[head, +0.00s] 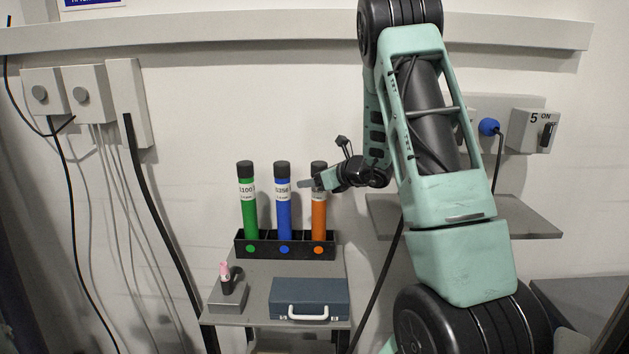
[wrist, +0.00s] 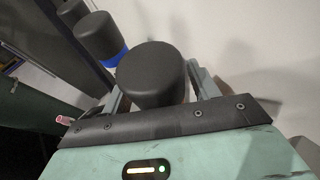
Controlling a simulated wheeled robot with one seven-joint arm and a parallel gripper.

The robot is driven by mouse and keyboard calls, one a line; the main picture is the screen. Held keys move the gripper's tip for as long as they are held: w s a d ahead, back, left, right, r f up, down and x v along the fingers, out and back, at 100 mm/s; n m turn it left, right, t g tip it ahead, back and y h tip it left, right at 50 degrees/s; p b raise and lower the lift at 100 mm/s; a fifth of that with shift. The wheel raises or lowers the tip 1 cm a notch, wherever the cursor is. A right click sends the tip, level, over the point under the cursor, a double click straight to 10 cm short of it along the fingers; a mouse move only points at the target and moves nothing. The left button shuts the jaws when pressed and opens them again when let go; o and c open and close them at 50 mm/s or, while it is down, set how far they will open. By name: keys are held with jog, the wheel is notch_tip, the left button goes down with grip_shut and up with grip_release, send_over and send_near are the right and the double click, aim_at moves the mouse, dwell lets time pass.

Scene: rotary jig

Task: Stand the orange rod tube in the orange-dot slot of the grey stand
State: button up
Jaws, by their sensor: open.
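The orange rod tube (head: 319,222) has a black cap and stands upright in the right-hand slot of the dark stand (head: 295,254), above the orange dot (head: 318,250). My gripper (head: 312,184) is at the upper part of this tube, just below the cap. In the wrist view the tube's black cap (wrist: 152,72) sits between my two open fingers. Whether either finger touches the tube cannot be told. The tube's lower end is hidden inside the stand.
A green tube (head: 249,207) and a blue tube (head: 283,208) stand in the other slots, left of the orange one. A blue-grey case (head: 310,307) and a grey block with a pink-topped item (head: 228,293) lie in front. A shelf (head: 520,216) juts from the wall at right.

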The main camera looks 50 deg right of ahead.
jog(key=b+v, duration=0.2)
jog(key=v, duration=1)
jog(key=shift+b, duration=0.35)
jog(key=w+a+f+n+g+y, duration=0.15)
jog(key=a+n+g+y, duration=0.4)
jog(key=a, duration=0.95)
jog(key=a+f+n+g+y, duration=0.2)
jog(key=a+n, duration=0.7)
jog(key=a, duration=0.5)
jog(key=s+a+f+n+g+h, duration=0.2)
jog(key=s+a+n+g+h, duration=0.1)
jog(key=s+a+n, duration=0.7)
jog(key=s+a+f+n+g+h, duration=0.2)
jog(key=s+a+n, duration=0.8)
jog(key=n, duration=0.8)
jog(key=shift+s+f+n+g+h, duration=0.2)
jog(key=shift+s+n+g+h, duration=0.2)
jog(key=shift+s+h, duration=0.65)
jog(key=shift+w+h, duration=0.3)
